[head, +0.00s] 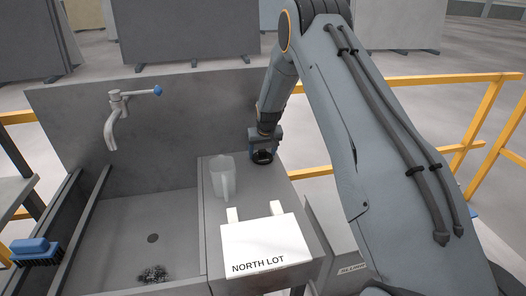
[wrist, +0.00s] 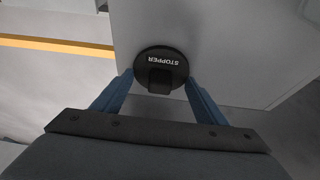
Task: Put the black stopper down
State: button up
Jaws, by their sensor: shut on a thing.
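The black stopper (wrist: 161,60) is a round black disc with a raised grip and the word STOPPER on it. In the wrist view it sits between the two blue fingers of my gripper (wrist: 159,85), which are shut on its grip. In the head view my gripper (head: 264,148) is low at the back right of the grey ledge beside the sink, with the stopper (head: 262,157) at its tips. I cannot tell whether the stopper touches the ledge (head: 262,190).
A pale jug (head: 222,177) stands on the ledge left of my gripper. A white NORTH LOT card (head: 265,245) is at the front. The sink (head: 130,220) has a drain (head: 153,238) and a dark scrubber (head: 153,273). A tap (head: 113,120) and blue brush (head: 35,250) are left.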

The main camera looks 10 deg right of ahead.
jog(key=shift+f, duration=0.1)
jog(key=o, duration=1.1)
jog(key=shift+r, duration=0.3)
jog(key=b+v, duration=0.4)
jog(key=v, duration=0.6)
jog(key=s+r+g, duration=0.1)
jog(key=s, duration=1.1)
jog(key=s+g, duration=0.1)
jog(key=s, duration=1.2)
jog(key=s+r, duration=0.1)
jog(key=s, duration=1.2)
jog(key=shift+s+a+r+g, duration=0.25)
jog(key=shift+a+r+g, duration=0.1)
jog(key=shift+a+g, duration=0.05)
